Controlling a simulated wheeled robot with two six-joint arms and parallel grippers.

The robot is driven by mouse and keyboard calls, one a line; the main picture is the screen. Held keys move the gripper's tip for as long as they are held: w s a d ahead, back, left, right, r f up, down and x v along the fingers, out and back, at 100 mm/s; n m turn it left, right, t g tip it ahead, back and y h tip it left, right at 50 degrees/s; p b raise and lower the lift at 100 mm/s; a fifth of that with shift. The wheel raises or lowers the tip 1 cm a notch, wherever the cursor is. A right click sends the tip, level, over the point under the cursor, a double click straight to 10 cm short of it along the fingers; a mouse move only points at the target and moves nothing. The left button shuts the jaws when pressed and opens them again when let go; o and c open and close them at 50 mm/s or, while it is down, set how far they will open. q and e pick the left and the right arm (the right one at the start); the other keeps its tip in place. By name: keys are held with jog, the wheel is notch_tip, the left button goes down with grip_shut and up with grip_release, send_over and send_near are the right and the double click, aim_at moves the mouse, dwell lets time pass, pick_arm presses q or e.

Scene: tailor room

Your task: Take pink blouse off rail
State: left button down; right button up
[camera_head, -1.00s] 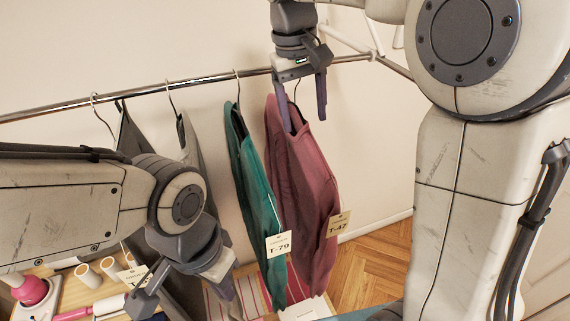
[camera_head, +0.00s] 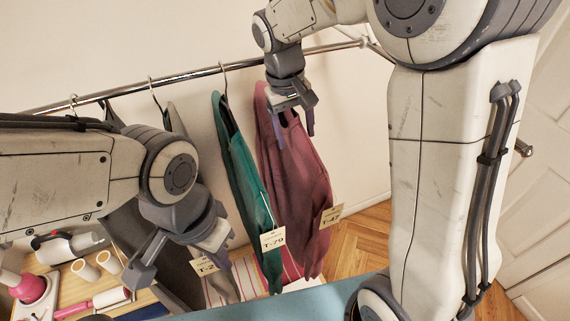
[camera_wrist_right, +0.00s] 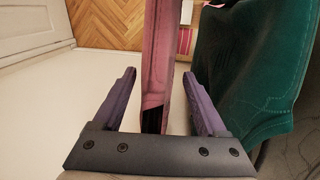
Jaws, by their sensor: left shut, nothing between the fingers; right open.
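The pink blouse (camera_head: 297,185) hangs on the rail (camera_head: 190,76), with tag T-47 (camera_head: 331,215) near its lower right. My right gripper (camera_head: 296,122) is open at the blouse's top, just below the rail, and covers the blouse's hanger. In the right wrist view, the pink blouse (camera_wrist_right: 157,55) runs between the two spread fingers of the right gripper (camera_wrist_right: 160,105), with a gap on each side. My left gripper (camera_head: 180,262) is low at the left, in front of the grey garments, shut and empty.
A green garment (camera_head: 243,185) with tag T-79 hangs just left of the blouse; it also shows close to the right gripper's finger in the right wrist view (camera_wrist_right: 250,70). Grey garments hang further left. A table with spools (camera_head: 85,270) and tools stands at lower left.

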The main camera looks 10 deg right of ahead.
jog(key=shift+d+f, duration=0.1)
jog(key=shift+f, duration=0.45)
grip_shut()
dwell(1.0)
